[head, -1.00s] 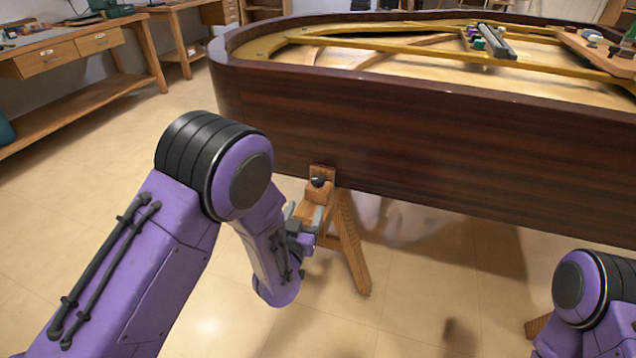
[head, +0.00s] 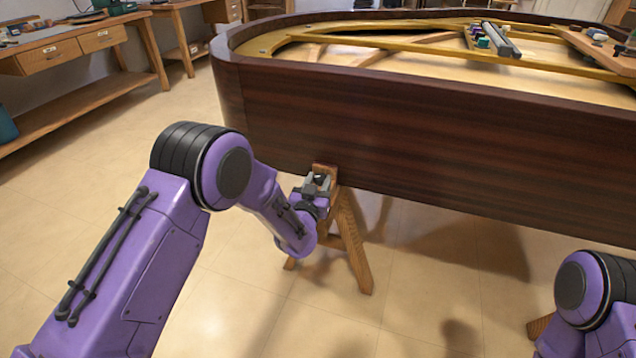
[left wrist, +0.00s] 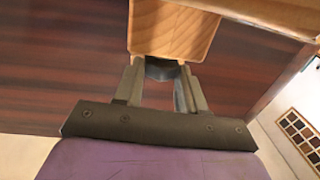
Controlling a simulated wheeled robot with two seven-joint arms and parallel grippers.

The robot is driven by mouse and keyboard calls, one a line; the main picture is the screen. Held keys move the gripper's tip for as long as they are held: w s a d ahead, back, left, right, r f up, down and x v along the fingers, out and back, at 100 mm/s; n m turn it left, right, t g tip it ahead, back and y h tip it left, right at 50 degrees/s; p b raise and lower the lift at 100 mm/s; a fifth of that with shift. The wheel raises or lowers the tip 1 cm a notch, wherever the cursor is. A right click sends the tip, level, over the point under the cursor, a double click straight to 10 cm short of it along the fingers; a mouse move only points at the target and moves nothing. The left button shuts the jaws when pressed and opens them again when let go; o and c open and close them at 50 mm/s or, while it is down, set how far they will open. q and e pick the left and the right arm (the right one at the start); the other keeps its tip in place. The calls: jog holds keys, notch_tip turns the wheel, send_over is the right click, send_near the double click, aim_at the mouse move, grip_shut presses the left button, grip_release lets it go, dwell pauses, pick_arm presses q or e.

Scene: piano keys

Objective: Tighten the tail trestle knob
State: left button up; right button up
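The tail trestle knob (left wrist: 162,69) is dark and round, on the wooden head of the trestle (head: 349,240). In the left wrist view it sits between the two grey fingers of my left gripper (left wrist: 161,85). The fingers stand on either side of it, with little or no gap; I cannot tell whether they press on it. In the head view my left gripper (head: 319,184) is at the top of the trestle and mostly hides the knob. My right gripper is out of view; only part of my right arm shows at the lower right.
The dark brown piano case (head: 420,140) stands right behind the trestle head. A strip of tools (head: 492,40) lies over the open piano. A workbench (head: 70,50) stands at the far left. The tiled floor between bench and piano is clear.

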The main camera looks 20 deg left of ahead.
pick_arm(q)
jog(key=shift+c, duration=1.4)
jog(key=m+h, duration=0.1)
jog(key=h, duration=0.1)
jog(key=m+h+b, duration=0.1)
jog(key=m+h, duration=0.1)
jog(key=shift+a+h, duration=0.3)
jog(key=shift+a, duration=0.1)
jog(key=shift+m+g+h, duration=0.7)
jog(key=shift+m+h, duration=0.2)
jog(key=shift+h, duration=0.5)
jog(key=o, duration=1.1)
jog(key=v, duration=1)
jog(key=shift+s+a, duration=0.1)
jog(key=shift+s, duration=0.1)
